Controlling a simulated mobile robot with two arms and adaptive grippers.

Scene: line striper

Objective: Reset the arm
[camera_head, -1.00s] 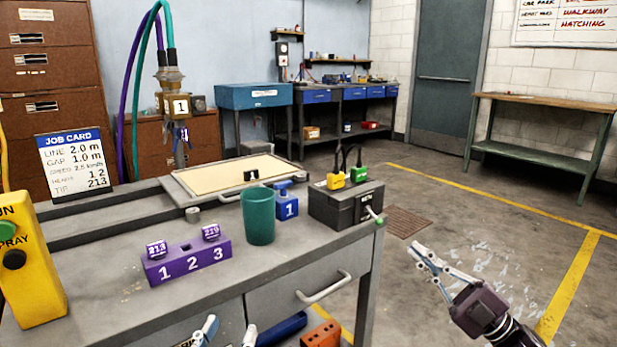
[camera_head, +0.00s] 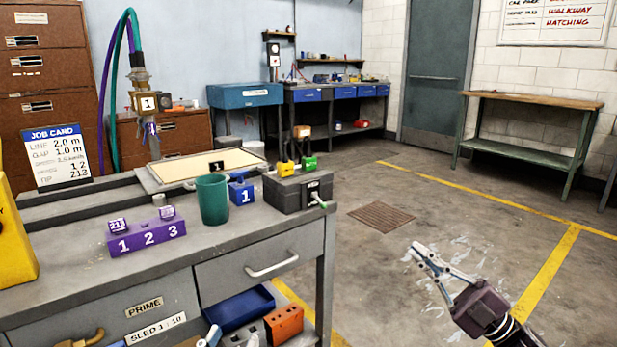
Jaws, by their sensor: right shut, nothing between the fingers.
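My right gripper (camera_head: 418,250) is at the lower right, over open floor and apart from the bench. Its fingers are together with nothing between them. Only a small bit of my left gripper (camera_head: 212,336) shows at the bottom edge, in front of the bench's lower shelf. Most of it is out of frame, so its opening cannot be judged.
The bench holds a purple block (camera_head: 146,236) with numbered plugs, a green cup (camera_head: 212,200), a blue block (camera_head: 242,192) and a dark box (camera_head: 297,193). A drawer handle (camera_head: 272,265) juts out at the front.

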